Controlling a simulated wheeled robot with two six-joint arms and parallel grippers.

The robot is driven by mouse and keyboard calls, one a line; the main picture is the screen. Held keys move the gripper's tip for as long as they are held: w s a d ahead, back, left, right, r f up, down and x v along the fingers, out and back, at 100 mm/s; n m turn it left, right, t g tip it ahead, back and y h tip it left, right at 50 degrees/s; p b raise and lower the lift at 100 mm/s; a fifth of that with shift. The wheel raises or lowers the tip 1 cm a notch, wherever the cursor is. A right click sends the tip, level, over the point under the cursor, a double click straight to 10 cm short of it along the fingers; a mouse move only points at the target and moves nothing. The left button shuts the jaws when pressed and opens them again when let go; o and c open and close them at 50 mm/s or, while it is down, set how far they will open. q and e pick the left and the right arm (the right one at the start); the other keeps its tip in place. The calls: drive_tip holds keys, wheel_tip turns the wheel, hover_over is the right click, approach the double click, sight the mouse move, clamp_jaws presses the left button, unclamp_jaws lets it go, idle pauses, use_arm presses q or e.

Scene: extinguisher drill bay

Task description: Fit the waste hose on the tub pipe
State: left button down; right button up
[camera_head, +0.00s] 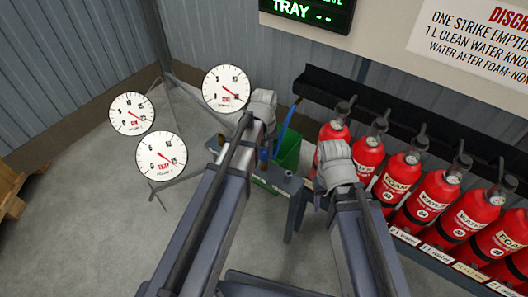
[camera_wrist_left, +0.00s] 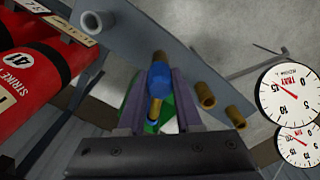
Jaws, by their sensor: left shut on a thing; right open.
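My left gripper (camera_wrist_left: 160,84) is shut on a blue piece (camera_wrist_left: 160,74), which looks like the hose end. Brass-coloured parts show at both ends of it. Two open brass pipe stubs (camera_wrist_left: 207,94) stand to its right, apart from the fingers. I cannot tell which stub belongs to the tub. A green tub (camera_head: 288,151) stands beyond my left wrist (camera_head: 262,108) in the head view, partly hidden, with a curved blue band (camera_head: 283,128) beside it. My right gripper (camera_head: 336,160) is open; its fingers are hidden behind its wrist.
Several red extinguishers (camera_head: 366,160) line a rack on the right, close to my right wrist. Three dials (camera_head: 162,157) stand at the left. A grey tube (camera_wrist_left: 95,22) sticks up in the left wrist view. The floor at lower left is clear.

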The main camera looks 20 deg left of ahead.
use_arm(q)
drive_tip(key=c, duration=0.5)
unclamp_jaws()
drive_tip(key=shift+r, duration=0.2)
wheel_tip(320, 180, up, 8)
drive_tip(key=p, duration=0.8)
drive_tip(key=shift+f, duration=0.2)
drive_tip(key=shift+f, duration=0.1)
